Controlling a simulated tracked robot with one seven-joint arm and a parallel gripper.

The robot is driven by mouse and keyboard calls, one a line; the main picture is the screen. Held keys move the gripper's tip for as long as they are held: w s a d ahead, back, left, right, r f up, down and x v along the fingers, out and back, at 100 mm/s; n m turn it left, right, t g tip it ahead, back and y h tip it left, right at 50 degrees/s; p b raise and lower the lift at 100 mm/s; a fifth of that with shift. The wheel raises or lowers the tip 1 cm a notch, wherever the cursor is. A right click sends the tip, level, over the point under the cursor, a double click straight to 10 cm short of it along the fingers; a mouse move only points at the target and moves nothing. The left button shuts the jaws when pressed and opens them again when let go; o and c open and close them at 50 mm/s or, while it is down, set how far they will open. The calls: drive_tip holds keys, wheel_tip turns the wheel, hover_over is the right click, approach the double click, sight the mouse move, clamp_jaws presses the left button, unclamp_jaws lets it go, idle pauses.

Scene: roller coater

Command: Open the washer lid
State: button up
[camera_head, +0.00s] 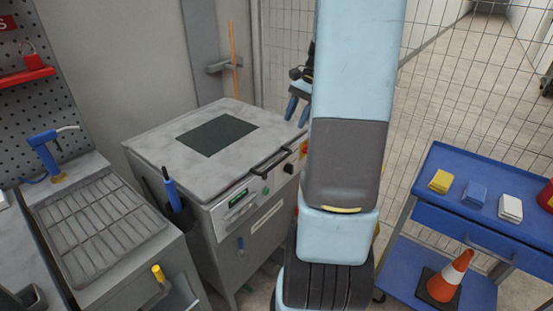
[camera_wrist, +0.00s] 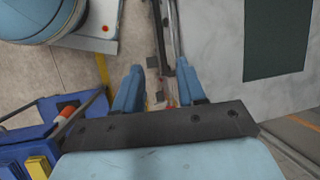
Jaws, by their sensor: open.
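The washer (camera_head: 262,218) is a grey cabinet in the middle of the head view. Its pale lid (camera_head: 165,152) lies flat and shut on top, with a dark panel (camera_head: 217,134) set in it. A dark bar handle (camera_head: 272,161) runs along the lid's front edge. My gripper (camera_head: 297,110) is open and empty, past the lid's right edge, partly hidden by my arm. In the wrist view its two blue fingers (camera_wrist: 160,74) are apart. The lid (camera_wrist: 215,50) with its dark panel (camera_wrist: 274,40) is at right there, and a dark bar, apparently the handle (camera_wrist: 159,35), lies beyond the fingers.
A blue cart (camera_head: 456,205) with small boxes and a traffic cone (camera_head: 446,277) stands at right. A grey bench with a grid tray (camera_head: 58,227) is at left. Wire mesh fencing (camera_head: 425,110) is behind.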

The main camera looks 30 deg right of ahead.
sight(279, 162)
drive_tip(key=x, duration=1.4)
drive_tip(key=shift+s+d+f, duration=0.1)
drive_tip(key=shift+d+f, duration=0.1)
drive_tip(key=shift+d, duration=0.05)
clamp_jaws()
drive_tip(key=shift+s, duration=0.1)
